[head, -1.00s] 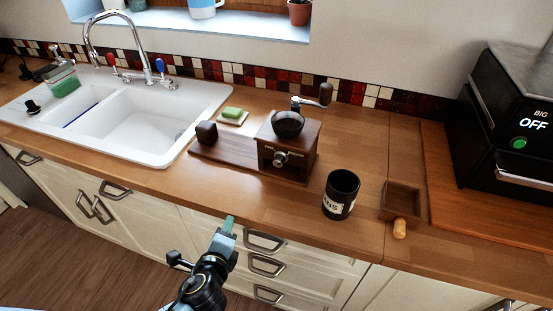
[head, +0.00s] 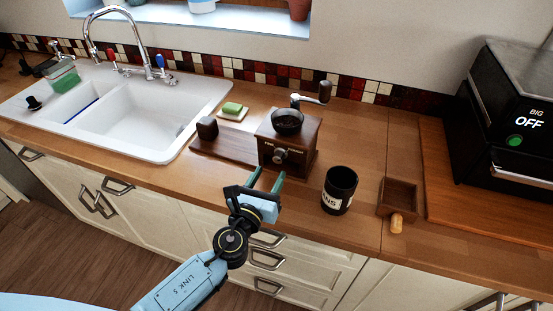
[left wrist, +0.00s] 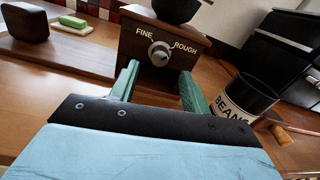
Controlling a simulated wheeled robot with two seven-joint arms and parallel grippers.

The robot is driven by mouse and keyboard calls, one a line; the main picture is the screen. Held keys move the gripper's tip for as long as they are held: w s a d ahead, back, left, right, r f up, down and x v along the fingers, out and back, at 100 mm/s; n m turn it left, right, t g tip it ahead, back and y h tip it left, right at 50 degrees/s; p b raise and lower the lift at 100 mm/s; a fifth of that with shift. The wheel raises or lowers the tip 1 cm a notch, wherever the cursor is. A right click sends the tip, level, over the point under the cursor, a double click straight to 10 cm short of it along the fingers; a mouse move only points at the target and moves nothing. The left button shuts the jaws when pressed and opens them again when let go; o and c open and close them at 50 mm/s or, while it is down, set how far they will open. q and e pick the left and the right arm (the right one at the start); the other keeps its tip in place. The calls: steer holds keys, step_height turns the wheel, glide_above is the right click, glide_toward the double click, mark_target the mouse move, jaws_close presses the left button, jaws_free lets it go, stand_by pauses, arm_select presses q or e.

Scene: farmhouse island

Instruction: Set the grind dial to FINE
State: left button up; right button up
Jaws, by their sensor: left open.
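The wooden coffee grinder (head: 297,137) stands on the counter, with a bowl and crank on top. Its round metal grind dial (head: 280,156) is on the front face. In the left wrist view the dial (left wrist: 159,54) sits between the words FINE on the left and ROUGH on the right. My left gripper (head: 266,180) is open, its green fingers pointing at the dial from in front. In the left wrist view its fingertips (left wrist: 157,78) lie on either side below the dial, apart from it. My right gripper is not in view.
A black BEANS canister (head: 339,190) stands right of the grinder, with a small wooden drawer (head: 399,197) beyond it. A dark wooden block (head: 207,128) and a green sponge (head: 232,108) are to the left. The sink (head: 140,120) is further left.

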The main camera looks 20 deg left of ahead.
mark_target(277, 161)
arm_select(q)
steer(key=w, duration=0.6)
steer(key=shift+d, duration=0.25)
steer(key=shift+c, duration=0.4)
steer(key=c, duration=0.9)
